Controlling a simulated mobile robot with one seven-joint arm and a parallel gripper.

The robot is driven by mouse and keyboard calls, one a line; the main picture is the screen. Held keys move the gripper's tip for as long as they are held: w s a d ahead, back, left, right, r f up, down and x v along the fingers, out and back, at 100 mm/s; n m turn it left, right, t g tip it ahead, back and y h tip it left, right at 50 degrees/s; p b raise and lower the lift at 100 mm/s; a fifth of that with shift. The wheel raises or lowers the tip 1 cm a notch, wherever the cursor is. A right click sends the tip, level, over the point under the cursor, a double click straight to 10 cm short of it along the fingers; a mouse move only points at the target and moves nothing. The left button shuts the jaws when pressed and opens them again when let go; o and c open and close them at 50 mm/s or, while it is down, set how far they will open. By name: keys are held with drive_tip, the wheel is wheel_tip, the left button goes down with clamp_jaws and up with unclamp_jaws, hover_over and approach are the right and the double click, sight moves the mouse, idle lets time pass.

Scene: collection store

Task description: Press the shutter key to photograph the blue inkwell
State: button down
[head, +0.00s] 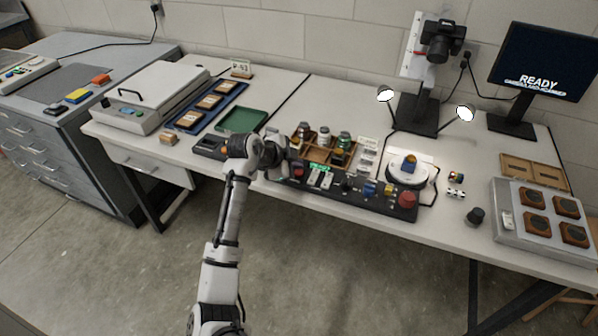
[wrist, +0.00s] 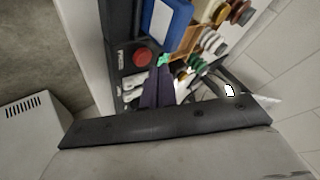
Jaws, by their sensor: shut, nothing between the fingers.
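The blue inkwell (head: 409,165) sits on the round white turntable (head: 397,180), below the camera (head: 441,42) on its stand. A long dark control panel (head: 383,207) runs along the front of the table. It has a round red button (head: 407,200) at its right end, white keys and a small red key (head: 298,172) at its left end. My gripper (head: 290,163) is shut and empty over the panel's left end. In the wrist view, a red button (wrist: 142,57) with an unreadable label lies close to my gripper (wrist: 160,75). I cannot tell which key is the shutter.
The monitor (head: 540,65) reads READY. Lamps flank the camera stand. A wooden tray (head: 312,152) with several small jars stands behind the panel. A green tray (head: 242,119) lies left of it. A grey case (head: 512,222) with round pieces stands at the right.

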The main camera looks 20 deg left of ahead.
sight(296, 174)
drive_tip(key=shift+f, duration=0.1)
idle(0.4)
drive_tip(key=shift+f+b, duration=0.4)
drive_tip(key=shift+b, duration=0.15)
drive_tip(key=shift+f+b, duration=0.45)
idle(0.4)
drive_tip(key=shift+r, duration=0.2)
drive_tip(key=shift+r+p, duration=0.45)
drive_tip(key=shift+r, duration=0.25)
drive_tip(key=shift+r, duration=0.15)
drive_tip(key=shift+r+p, duration=1.3)
drive_tip(key=shift+r, duration=1.1)
